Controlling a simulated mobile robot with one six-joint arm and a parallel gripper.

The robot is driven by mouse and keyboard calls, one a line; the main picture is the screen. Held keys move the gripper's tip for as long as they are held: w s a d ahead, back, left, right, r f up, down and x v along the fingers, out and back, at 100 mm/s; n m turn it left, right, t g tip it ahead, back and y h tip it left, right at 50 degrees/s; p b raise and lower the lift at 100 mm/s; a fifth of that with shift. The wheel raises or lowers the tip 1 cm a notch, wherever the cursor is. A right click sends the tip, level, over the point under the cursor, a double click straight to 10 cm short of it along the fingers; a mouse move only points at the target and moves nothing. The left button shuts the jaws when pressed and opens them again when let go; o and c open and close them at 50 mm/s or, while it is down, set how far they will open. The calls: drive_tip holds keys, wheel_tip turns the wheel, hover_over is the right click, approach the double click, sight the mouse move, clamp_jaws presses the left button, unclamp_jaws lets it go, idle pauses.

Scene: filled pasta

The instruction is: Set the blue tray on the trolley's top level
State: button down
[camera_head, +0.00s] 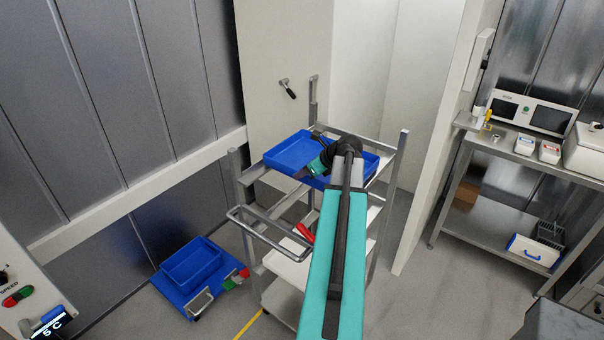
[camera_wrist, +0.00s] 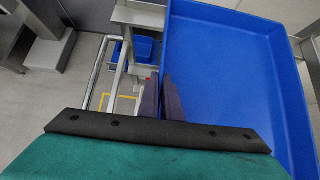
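The blue tray (camera_head: 292,153) is at the top level of the metal trolley (camera_head: 240,178), between its corner posts. It looks about level, and I cannot tell whether it rests on the trolley or hangs just above it. My gripper (camera_head: 318,164) is at the tray's near side, and my teal arm covers part of the tray. In the wrist view the tray (camera_wrist: 225,75) fills the right side and looks empty. There my gripper's dark fingers (camera_wrist: 161,98) straddle the tray's wall, close together on both sides of it.
A blue bin (camera_head: 192,262) stands on the floor at left, near red and green items. A red object (camera_head: 305,233) is by the trolley's lower shelf. A steel table (camera_head: 535,165) with devices stands at right. A white wall (camera_head: 428,140) rises close to the trolley's right.

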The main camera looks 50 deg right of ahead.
drive_tip(key=shift+f, duration=0.35)
drive_tip(key=c, duration=1.9)
unclamp_jaws()
drive_tip(key=shift+o, duration=0.2)
drive_tip(key=shift+r+p, duration=1.75)
drive_tip(key=shift+r, duration=0.95)
wheel_tip(320, 180, up, 11)
drive_tip(key=shift+f, duration=0.2)
